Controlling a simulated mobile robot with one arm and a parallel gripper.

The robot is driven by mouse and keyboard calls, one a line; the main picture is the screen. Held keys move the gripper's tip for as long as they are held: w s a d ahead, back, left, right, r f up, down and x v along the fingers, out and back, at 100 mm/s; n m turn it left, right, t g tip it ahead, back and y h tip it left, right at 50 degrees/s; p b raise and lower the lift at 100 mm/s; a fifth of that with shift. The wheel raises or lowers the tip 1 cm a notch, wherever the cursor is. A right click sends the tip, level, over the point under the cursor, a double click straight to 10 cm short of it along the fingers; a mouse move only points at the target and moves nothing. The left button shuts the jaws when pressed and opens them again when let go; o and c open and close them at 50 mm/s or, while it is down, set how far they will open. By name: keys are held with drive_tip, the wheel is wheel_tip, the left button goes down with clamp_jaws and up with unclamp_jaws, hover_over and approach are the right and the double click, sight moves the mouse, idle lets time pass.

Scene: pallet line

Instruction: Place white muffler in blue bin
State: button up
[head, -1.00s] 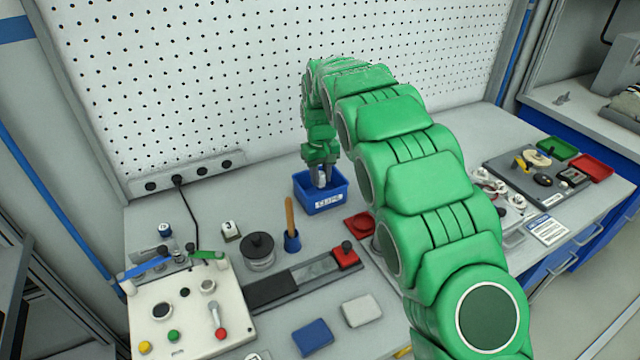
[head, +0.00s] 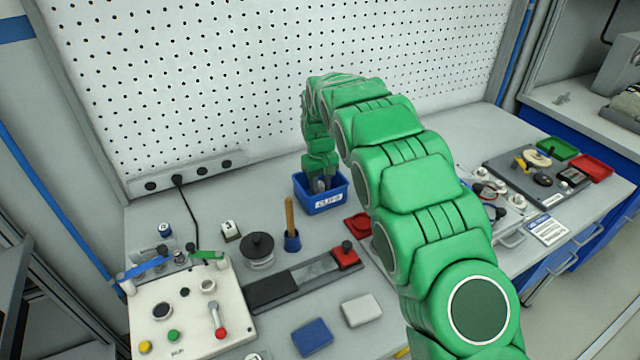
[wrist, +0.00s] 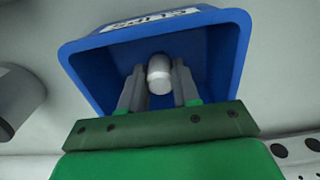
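The blue bin (head: 322,202) stands on the bench near the pegboard, with a white label on its front. It also fills the upper part of the wrist view (wrist: 90,62). My gripper (head: 319,185) points down into the bin, its fingers below the rim. In the wrist view my gripper (wrist: 159,70) has the white muffler (wrist: 160,76), a small pale cylinder, between its two grey fingers, which appear closed on its sides. The muffler is within the bin's opening. Whether it touches the bin floor cannot be told.
A blue cup with a wooden-handled tool (head: 291,238) and a black-topped round part (head: 258,249) stand to the front left of the bin. A red tray (head: 358,224) lies to its right, partly behind my arm.

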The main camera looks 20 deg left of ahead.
sight(320, 183)
drive_tip(key=o, duration=0.4)
drive_tip(key=shift+c, duration=0.2)
wheel_tip(320, 183, up, 12)
drive_tip(key=shift+r, duration=0.2)
idle(0.4)
